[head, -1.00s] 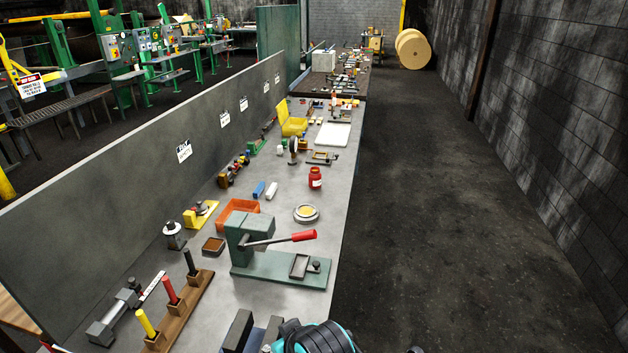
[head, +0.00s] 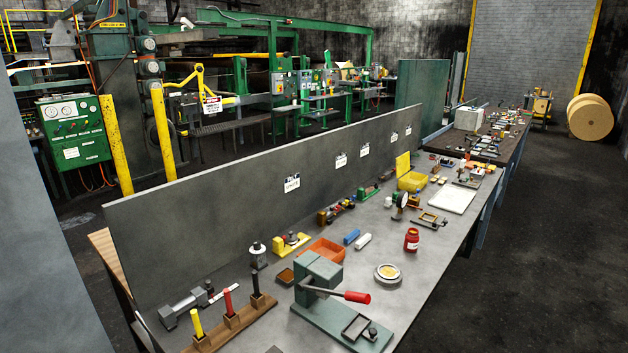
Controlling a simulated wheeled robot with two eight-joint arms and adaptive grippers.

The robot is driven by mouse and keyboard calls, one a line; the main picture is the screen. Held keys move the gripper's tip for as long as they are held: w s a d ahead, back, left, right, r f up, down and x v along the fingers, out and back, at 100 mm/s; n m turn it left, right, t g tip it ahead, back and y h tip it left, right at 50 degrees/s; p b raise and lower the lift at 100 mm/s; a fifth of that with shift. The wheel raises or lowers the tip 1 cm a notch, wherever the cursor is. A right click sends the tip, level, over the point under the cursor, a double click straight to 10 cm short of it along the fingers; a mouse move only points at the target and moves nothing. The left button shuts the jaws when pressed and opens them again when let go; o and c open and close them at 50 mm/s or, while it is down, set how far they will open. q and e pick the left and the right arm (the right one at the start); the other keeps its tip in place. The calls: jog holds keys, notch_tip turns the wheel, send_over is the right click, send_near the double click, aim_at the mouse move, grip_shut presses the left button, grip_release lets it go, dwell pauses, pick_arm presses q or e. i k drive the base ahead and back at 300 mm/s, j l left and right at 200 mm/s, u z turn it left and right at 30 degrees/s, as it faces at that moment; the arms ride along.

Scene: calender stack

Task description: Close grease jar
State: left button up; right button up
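A low round open container (head: 388,273) with a pale rim and a yellowish content stands on the bench, right of the green lever press. It looks like the grease jar, though I cannot be sure. A red jar (head: 411,240) with a pale label stands upright just behind it. I cannot make out a separate lid for the round container. Neither of my grippers is in view.
The grey bench (head: 436,238) has a dark upright panel (head: 240,195) along its back. A green press (head: 318,283) with a red-tipped lever stands in front of an orange bin (head: 326,250). A white tray (head: 452,199) lies farther back. Floor (head: 530,260) right of the bench is clear.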

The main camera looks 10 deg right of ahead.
aim_at(411, 237)
jog(key=l+u, duration=0.2)
jog(key=l, duration=0.7)
jog(key=l+u, duration=0.25)
jog(key=l, duration=0.65)
jog(key=l+u, duration=0.2)
jog(key=l, duration=0.65)
jog(key=i+l+u, duration=0.15)
jog(key=l, duration=0.3)
jog(key=i+l+u, duration=0.15)
jog(key=l, duration=0.35)
jog(key=i+l+u, duration=0.15)
jog(key=l, duration=0.35)
jog(key=i+l+u, duration=0.1)
jog(key=l, duration=0.4)
jog(key=i+l+u, duration=0.15)
jog(key=l, duration=0.35)
jog(key=i+l+u, duration=0.1)
jog(key=i+l, duration=0.2)
jog(key=i+l+u, duration=0.1)
jog(key=i+l, duration=0.2)
jog(key=l, duration=0.2)
